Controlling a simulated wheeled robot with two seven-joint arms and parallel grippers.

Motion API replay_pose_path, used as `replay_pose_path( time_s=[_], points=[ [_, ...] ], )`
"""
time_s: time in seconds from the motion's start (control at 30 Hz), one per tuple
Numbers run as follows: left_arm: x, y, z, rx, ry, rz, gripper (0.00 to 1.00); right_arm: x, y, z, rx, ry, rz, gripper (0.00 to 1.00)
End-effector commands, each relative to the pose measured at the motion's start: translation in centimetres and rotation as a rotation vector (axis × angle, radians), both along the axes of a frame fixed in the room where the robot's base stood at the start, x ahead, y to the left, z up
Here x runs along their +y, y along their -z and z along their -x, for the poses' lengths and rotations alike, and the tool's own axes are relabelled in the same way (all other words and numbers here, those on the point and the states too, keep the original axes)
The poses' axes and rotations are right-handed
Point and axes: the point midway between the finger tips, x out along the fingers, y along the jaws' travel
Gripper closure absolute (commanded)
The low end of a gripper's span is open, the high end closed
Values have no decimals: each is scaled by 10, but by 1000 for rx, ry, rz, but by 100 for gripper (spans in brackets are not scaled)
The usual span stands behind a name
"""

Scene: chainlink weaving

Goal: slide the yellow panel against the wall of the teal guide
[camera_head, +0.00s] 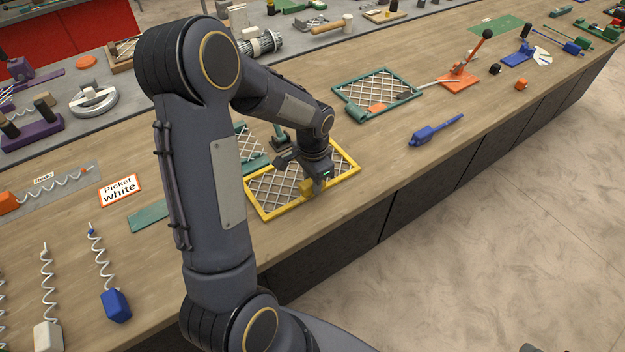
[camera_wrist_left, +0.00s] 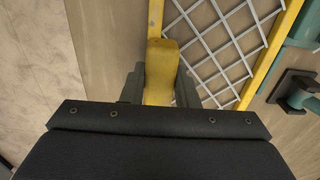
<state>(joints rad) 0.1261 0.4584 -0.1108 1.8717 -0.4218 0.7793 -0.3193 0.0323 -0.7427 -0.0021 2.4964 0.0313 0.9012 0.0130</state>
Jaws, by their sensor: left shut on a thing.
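The yellow panel (camera_head: 268,213) is a yellow frame with white wire mesh, lying flat on the wooden bench near its front edge. My left gripper (camera_head: 320,180) is shut on the panel's yellow grip block (camera_head: 306,188) at the front side. In the left wrist view the block (camera_wrist_left: 161,72) sits between the fingers. The teal guide (camera_head: 256,164) lies just behind the panel, partly hidden by my left arm. Part of it shows in the left wrist view (camera_wrist_left: 301,28), close to the panel's far rail. I cannot tell whether they touch. My right gripper is not in view.
A teal post (camera_head: 281,139) stands behind the panel. A teal-framed mesh panel (camera_head: 377,91) and an orange lever tool (camera_head: 458,79) lie farther right. A blue tool (camera_head: 436,130) lies near the front edge. The bench (camera_head: 385,165) is clear right of the yellow panel.

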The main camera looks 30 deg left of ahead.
Motion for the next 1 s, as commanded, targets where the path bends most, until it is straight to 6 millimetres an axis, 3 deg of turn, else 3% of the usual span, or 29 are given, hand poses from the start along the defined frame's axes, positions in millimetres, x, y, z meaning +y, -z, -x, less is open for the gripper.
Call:
replay_pose_path(
  time_s=[0.13,0.17,0.37,0.67,1.0],
  points=[
    [0,0,0,-1,0,0,100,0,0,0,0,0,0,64],
    [0,0,0,-1,0,0,72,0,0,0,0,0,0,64],
    [0,0,0,-1,0,0,47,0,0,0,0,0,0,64],
    [0,-3,0,0,-1,0,47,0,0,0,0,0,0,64],
    [0,-55,-1,-5,-1,0,47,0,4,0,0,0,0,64]
  ],
)
